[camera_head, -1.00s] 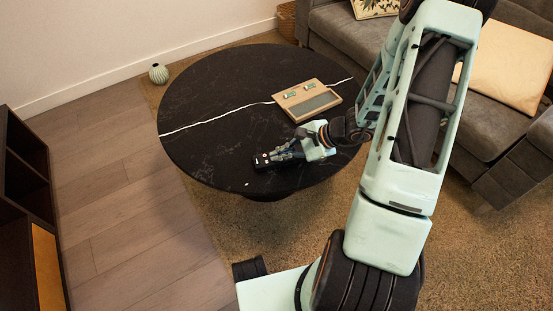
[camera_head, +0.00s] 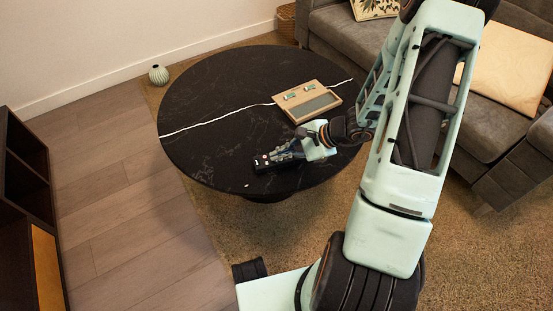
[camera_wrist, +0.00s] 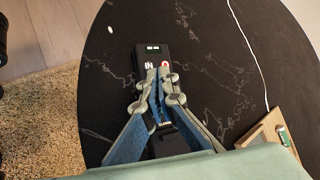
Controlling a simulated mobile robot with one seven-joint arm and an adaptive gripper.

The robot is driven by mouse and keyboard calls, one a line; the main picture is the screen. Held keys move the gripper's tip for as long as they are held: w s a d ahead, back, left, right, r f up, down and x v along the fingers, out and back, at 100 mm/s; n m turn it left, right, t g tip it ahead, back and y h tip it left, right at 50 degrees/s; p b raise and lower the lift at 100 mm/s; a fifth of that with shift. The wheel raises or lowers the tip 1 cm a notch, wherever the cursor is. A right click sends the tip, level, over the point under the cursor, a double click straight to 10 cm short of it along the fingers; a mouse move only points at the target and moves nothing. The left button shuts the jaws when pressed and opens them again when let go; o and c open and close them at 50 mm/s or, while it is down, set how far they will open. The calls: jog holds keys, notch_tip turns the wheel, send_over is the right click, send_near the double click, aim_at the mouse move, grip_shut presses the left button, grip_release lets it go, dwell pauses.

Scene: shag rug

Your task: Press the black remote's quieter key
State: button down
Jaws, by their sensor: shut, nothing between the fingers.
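The black remote (camera_head: 262,166) lies on the round black marbled table (camera_head: 215,95), near its front edge. In the wrist view the remote (camera_wrist: 152,55) shows its far end, with a white-marked key and a red key. My gripper (camera_wrist: 159,72) is shut and empty, its fingertips over the remote just short of those two keys. In the head view my gripper (camera_head: 273,157) comes in from the right, low over the remote. The fingers hide the middle keys, so the quieter key cannot be made out. Whether the tips touch the remote cannot be told.
A wooden box with a grey panel and small green-and-white items (camera_head: 307,101) stands on the table behind my gripper. A thin white line crosses the tabletop. The table's left part is clear. A grey sofa (camera_head: 340,38) stands behind on the right.

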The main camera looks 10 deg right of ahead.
aim_at(279, 162)
jog(key=shift+r, duration=0.3)
jog(key=shift+r+p, duration=1.65)
jog(key=shift+r, duration=0.85)
jog(key=shift+d+m, duration=0.1)
jog(key=shift+m, duration=0.2)
